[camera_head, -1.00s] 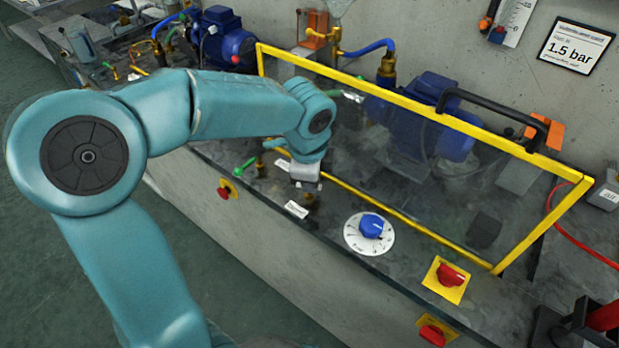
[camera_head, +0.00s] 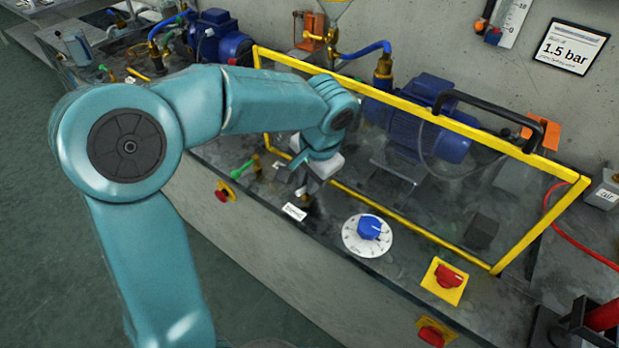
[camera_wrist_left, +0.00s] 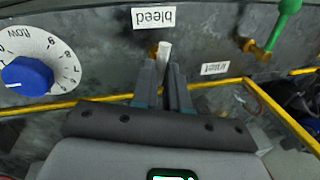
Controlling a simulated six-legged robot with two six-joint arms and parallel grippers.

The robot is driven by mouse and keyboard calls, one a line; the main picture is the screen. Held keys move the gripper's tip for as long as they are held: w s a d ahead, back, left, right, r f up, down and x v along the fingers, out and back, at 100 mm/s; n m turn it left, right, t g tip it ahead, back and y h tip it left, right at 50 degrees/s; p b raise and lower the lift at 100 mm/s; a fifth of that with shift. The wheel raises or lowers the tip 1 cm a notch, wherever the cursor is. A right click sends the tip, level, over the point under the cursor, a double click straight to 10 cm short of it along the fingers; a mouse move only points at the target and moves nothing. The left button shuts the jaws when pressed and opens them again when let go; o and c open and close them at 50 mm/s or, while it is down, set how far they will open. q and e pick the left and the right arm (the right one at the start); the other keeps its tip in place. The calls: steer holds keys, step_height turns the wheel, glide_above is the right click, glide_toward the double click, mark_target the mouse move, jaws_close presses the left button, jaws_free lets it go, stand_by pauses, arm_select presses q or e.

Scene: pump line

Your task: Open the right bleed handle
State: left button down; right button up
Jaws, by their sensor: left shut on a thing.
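My left gripper (camera_head: 302,184) reaches down to the bench top in front of the yellow-framed clear guard. In the left wrist view its two fingers (camera_wrist_left: 163,72) are closed around a pale bleed handle (camera_wrist_left: 164,51), whose tip sticks out between them. A brass fitting (camera_wrist_left: 153,48) shows beside the handle, partly hidden by a finger. In the head view the gripper mostly hides the handle. My right gripper is not in view.
A blue flow knob (camera_head: 369,227) on a white dial sits right of the gripper. A green-handled brass valve (camera_head: 243,169) stands to its left. The yellow guard frame (camera_head: 385,211) runs close behind. A red switch (camera_head: 447,277) on a yellow plate is further right.

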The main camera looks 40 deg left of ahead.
arm_select(q)
steer(key=shift+f+n, duration=0.1)
steer(key=shift+n, duration=1)
steer(key=shift+g, duration=0.3)
steer(key=c, duration=1.1)
jaws_free()
steer(key=shift+c, duration=0.2)
steer(key=d+r+p, duration=0.3)
steer(key=r+p, duration=0.1)
steer(key=r, duration=1.2)
steer(key=shift+w, duration=0.3)
steer(key=shift+s, duration=0.15)
